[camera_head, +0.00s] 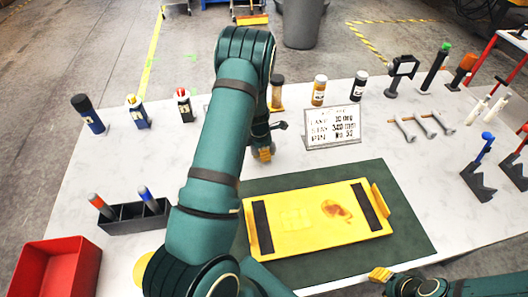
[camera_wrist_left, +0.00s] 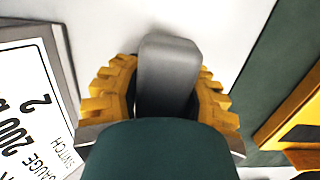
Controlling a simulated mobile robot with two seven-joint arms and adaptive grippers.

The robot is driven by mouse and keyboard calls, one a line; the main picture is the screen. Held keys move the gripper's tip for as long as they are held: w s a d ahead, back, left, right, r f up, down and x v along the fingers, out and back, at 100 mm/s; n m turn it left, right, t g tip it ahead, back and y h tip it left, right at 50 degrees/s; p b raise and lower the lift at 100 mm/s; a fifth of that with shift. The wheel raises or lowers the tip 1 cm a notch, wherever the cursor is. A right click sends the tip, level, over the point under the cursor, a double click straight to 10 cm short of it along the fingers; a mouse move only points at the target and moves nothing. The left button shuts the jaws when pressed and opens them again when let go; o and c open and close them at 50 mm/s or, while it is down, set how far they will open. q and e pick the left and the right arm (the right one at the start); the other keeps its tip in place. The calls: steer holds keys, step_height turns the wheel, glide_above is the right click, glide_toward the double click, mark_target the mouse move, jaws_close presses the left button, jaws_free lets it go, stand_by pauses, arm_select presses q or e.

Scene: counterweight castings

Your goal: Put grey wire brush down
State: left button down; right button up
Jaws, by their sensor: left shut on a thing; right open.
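My left gripper (camera_head: 262,154) is low over the white table, between the sign and the green mat. In the left wrist view, my left gripper's yellow fingers (camera_wrist_left: 165,95) are shut on the grey wire brush (camera_wrist_left: 168,72), a plain grey block-like shape from here. Its bristles do not show, and I cannot tell whether it touches the table. In the head view my arm and fingers mostly hide it. My right gripper (camera_head: 380,275) is open and empty near the mat's front edge, partly seen.
A yellow casting tray (camera_head: 300,240) lies on the green mat (camera_head: 408,222). A white text sign (camera_head: 333,126) stands behind. Bottles line the back. A dark holder with pens (camera_head: 130,220) and a red bin (camera_head: 60,268) are at left. Wrenches and stands are at right.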

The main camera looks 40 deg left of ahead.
arm_select(q)
steer(key=shift+f, duration=0.1)
steer(key=shift+f+b, duration=0.4)
steer(key=shift+f, duration=0.1)
steer(key=c, duration=0.6)
jaws_free()
steer(key=shift+r+p, duration=0.3)
steer(key=shift+r, duration=0.15)
steer(key=r, duration=0.4)
steer(key=s+a+r, duration=0.1)
steer(key=r, duration=0.4)
steer(key=r+p, duration=0.1)
steer(key=r, duration=0.3)
steer(key=shift+s+a+r, duration=0.15)
steer(key=shift+s+r, duration=0.15)
steer(key=shift+s+f, duration=0.1)
